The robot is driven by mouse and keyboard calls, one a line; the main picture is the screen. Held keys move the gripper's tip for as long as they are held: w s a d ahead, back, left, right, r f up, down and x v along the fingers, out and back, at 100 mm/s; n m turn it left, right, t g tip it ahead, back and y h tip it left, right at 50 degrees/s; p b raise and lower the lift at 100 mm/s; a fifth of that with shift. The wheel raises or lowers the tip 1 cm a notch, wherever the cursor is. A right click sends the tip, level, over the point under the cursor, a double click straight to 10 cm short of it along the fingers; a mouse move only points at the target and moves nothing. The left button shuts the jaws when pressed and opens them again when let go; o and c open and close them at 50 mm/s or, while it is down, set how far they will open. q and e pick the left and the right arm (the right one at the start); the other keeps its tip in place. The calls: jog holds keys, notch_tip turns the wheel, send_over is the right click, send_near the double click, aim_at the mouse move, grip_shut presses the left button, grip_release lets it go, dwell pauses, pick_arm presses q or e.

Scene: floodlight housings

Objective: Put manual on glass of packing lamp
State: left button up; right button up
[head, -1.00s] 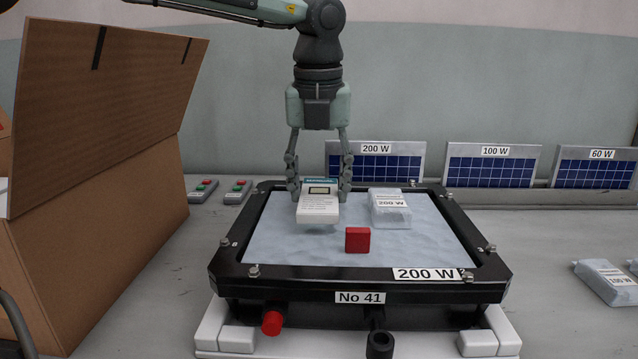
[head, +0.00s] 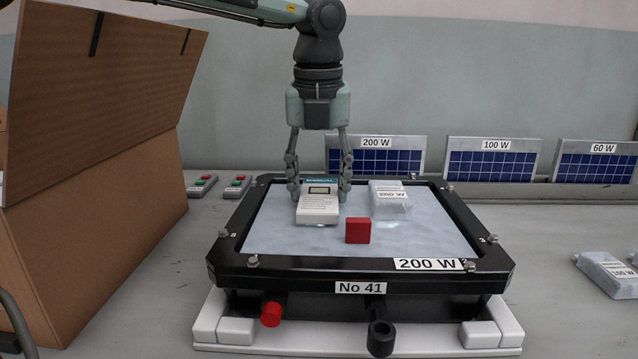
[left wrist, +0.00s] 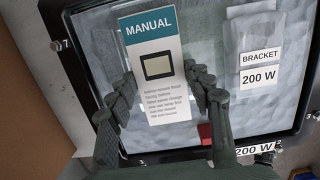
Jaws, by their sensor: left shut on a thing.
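The manual (head: 318,208), a white booklet with a teal title strip, is between the fingers of my left gripper (head: 319,190), which is shut on its sides. In the left wrist view the manual (left wrist: 158,72) shows its title and printed face. It is over the left part of the pale glass (head: 290,238) of the lamp, tilted; I cannot tell whether its lower edge touches the glass. The lamp has a black frame (head: 330,264) marked 200 W and No 41. My right gripper is not in view.
On the glass are a bagged 200 W bracket (head: 390,199) and a red block (head: 358,231). An open cardboard box (head: 110,230) stands at left. Solar panels (head: 376,157) line the back. White foam supports (head: 440,338) lie under the lamp. More bagged parts (head: 608,272) lie right.

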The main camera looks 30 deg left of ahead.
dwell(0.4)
pick_arm(q)
jog(key=o, duration=1.2)
notch_tip(320, 180, up, 12)
jog(key=s, duration=0.1)
jog(key=shift+s+d, duration=0.3)
jog(key=shift+d, duration=0.15)
jog(key=shift+f, duration=0.15)
